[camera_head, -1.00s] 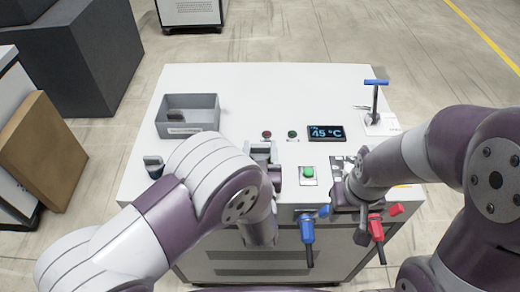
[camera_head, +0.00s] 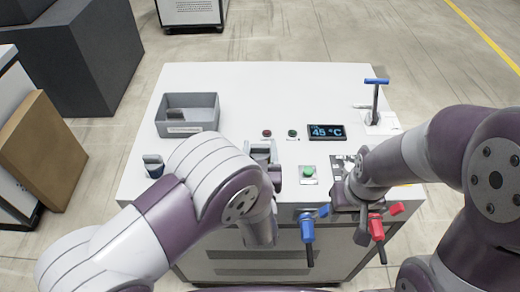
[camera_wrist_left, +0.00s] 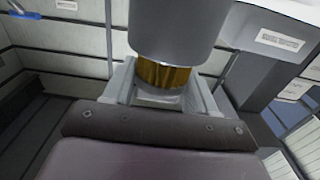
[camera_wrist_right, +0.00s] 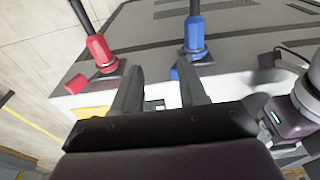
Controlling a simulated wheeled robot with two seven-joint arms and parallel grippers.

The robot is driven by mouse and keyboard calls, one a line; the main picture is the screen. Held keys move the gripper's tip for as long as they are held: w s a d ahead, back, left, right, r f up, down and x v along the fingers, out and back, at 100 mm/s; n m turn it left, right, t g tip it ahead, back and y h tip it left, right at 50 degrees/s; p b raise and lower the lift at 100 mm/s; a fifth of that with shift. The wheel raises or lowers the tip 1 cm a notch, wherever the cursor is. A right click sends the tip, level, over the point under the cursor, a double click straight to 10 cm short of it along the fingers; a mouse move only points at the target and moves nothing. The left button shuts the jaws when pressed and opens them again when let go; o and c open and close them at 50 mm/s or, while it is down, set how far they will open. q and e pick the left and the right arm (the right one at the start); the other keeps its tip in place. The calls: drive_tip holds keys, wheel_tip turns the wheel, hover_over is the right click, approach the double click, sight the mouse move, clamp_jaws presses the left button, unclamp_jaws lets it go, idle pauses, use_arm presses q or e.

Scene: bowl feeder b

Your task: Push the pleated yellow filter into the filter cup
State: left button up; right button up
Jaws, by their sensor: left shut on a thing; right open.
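The pleated yellow filter (camera_wrist_left: 163,75) shows in the left wrist view between the fingers of my left gripper (camera_wrist_left: 163,97), which is shut on it. The grey round filter cup (camera_wrist_left: 178,28) is directly above the filter in that view, and its rim covers the filter's far end. How deep the filter sits in the cup cannot be told. In the head view my left arm hides the filter. My right gripper (camera_wrist_right: 160,92) is open and empty in the right wrist view, with its fingers pointing towards the red and blue handles.
A blue handle (camera_head: 307,229) and a red handle (camera_head: 376,228) stick out from the front of the white-topped cabinet (camera_head: 235,85). A grey bin (camera_head: 187,128), a display (camera_head: 327,132) and a green button (camera_head: 308,171) are on top. The back middle is clear.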

use_arm(q)
drive_tip(key=shift+f+b, duration=1.15)
drive_tip(key=shift+f, duration=0.25)
idle(4.3)
drive_tip(key=shift+r, duration=0.25)
idle(1.9)
